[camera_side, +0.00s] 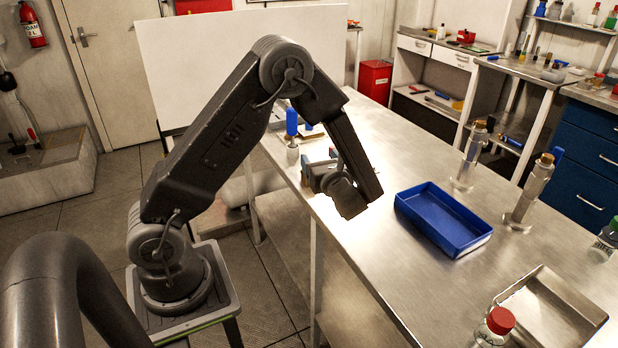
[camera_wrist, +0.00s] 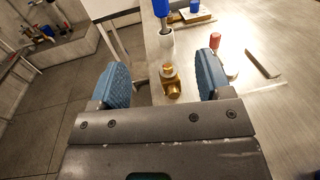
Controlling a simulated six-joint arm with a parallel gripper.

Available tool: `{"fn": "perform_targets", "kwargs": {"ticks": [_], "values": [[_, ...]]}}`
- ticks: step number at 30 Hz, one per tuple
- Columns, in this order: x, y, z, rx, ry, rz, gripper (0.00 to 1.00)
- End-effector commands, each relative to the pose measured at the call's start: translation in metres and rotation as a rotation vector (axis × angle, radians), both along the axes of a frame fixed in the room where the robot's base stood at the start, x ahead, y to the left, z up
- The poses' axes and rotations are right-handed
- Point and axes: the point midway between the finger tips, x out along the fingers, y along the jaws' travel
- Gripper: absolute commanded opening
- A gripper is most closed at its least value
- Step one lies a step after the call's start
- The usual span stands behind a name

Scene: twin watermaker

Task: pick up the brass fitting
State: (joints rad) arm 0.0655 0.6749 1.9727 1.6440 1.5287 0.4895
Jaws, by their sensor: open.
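The brass fitting (camera_wrist: 172,82) is a small gold-coloured piece standing on the steel bench near its left edge. In the wrist view it lies between my gripper's two blue fingers, with a gap on each side. My gripper (camera_wrist: 164,62) is open and empty. In the side view my gripper (camera_side: 318,174) is low over the bench's near left edge. I cannot make out the fitting in the side view, where my gripper and arm cover that part.
A blue-handled tool in a pale holder (camera_wrist: 166,38) stands just beyond the fitting. A red-topped item (camera_wrist: 215,41) and a grey bar (camera_wrist: 262,63) are to the right. In the side view a blue tray (camera_side: 452,232) sits to the right, with metal cylinders (camera_side: 527,196) beyond.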

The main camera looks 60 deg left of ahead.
Motion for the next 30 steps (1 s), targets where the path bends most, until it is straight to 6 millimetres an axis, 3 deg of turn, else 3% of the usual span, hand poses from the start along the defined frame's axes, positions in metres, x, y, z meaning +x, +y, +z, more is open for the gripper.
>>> {"fn": "perform_targets", "kwargs": {"ticks": [14, 23, 30], "values": [[0.001, 0.0, -0.079, 0.004, 0.006, -0.004, 0.71], [0.003, 0.022, -0.079, 0.003, 0.002, 0.0, 0.71], [0.009, 0.061, -0.079, 0.003, 0.002, 0.001, 0.71]]}}
